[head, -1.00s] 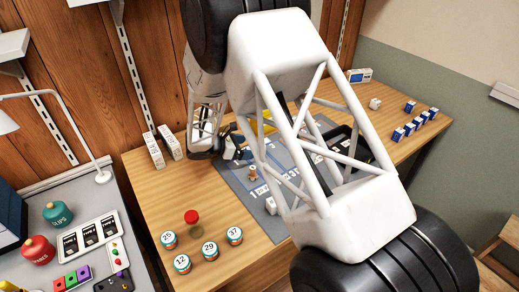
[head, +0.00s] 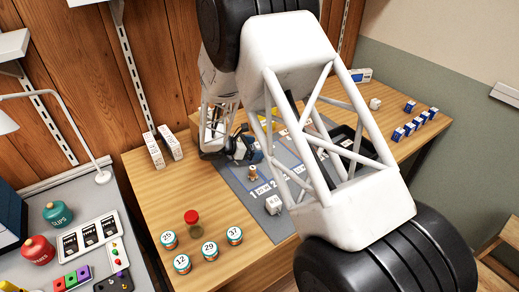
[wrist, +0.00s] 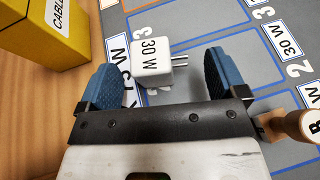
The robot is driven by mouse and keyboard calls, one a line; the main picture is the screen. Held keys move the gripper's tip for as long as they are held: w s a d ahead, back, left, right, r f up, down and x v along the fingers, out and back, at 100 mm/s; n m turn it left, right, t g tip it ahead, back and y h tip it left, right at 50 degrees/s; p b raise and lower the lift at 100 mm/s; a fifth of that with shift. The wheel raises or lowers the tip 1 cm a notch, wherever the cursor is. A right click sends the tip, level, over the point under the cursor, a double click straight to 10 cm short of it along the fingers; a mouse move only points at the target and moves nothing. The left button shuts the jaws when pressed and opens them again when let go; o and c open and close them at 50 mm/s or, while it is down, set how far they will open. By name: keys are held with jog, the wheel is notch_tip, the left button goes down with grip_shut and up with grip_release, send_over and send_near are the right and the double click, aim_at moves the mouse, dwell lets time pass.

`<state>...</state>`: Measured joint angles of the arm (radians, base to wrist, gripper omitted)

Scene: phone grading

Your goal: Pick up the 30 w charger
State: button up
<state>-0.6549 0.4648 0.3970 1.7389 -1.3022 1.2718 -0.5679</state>
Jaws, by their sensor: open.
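The 30 W charger (wrist: 152,60) is a white block with metal prongs on its right side, lying on the grey marked mat (wrist: 200,25) in the wrist view. My gripper (wrist: 161,66) is open, with its blue-padded fingers on the left and right of the charger. Gaps show between the charger and both pads. In the head view my gripper (head: 243,150) is over the mat's far left part, and I cannot make out the 30 W charger there.
A yellow box marked CABLE (wrist: 45,30) stands close to the left finger. A wooden peg-like piece (wrist: 300,125) is near the right finger. Another white block (head: 273,204) sits on the mat's front part. Numbered tins (head: 209,250) stand at front left.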

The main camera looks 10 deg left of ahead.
aim_at(256, 147)
jog(key=shift+x, duration=1.7)
jog(key=c, duration=1)
jog(key=shift+r, duration=5)
